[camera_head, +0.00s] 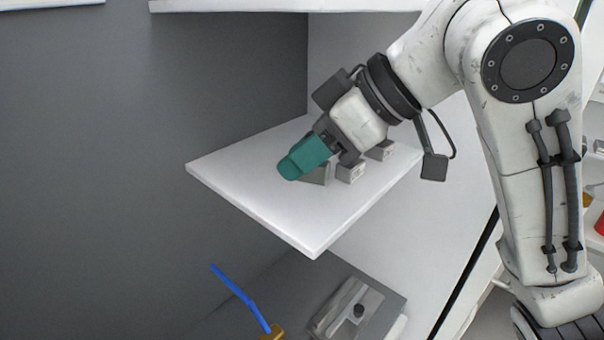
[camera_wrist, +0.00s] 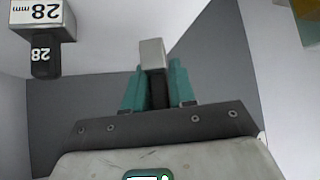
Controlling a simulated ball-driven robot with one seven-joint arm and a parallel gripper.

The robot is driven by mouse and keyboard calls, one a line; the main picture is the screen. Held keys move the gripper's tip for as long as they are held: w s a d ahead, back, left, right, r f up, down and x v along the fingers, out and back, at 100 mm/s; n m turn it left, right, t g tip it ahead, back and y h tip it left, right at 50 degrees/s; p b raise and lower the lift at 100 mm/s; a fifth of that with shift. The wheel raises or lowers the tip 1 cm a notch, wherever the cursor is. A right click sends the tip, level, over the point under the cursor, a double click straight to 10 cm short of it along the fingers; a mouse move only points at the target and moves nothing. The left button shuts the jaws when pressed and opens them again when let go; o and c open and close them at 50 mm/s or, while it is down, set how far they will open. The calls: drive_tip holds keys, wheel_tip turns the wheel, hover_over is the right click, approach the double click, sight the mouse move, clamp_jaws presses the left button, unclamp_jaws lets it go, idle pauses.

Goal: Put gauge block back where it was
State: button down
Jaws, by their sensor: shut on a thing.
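My gripper (camera_head: 305,157) has teal fingers and is over the white shelf (camera_head: 250,205) in the head view. In the wrist view the fingers (camera_wrist: 156,88) are shut on a gauge block (camera_wrist: 152,54) with a light grey end and a dark part between the fingers. The fingers hide much of it. In the head view a grey block (camera_head: 318,175) shows just beside the fingers; I cannot tell whether it is the held one. Whether the held block touches the shelf is not clear.
Two more grey blocks, one nearer (camera_head: 350,172) and one farther (camera_head: 381,150), stand on the shelf right of my gripper. A block marked 28 mm (camera_wrist: 42,20) shows in the wrist view. The shelf's left part is bare.

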sight(307, 178)
wheel_tip(307, 178, down, 3)
drive_tip(key=shift+f+p, duration=0.1)
drive_tip(key=shift+p, duration=0.25)
drive_tip(key=shift+w+a+f, duration=0.1)
drive_tip(key=shift+a+f, duration=0.05)
drive_tip(key=shift+f, duration=0.1)
drive_tip(key=shift+f, duration=0.15)
drive_tip(key=c, duration=0.9)
unclamp_jaws()
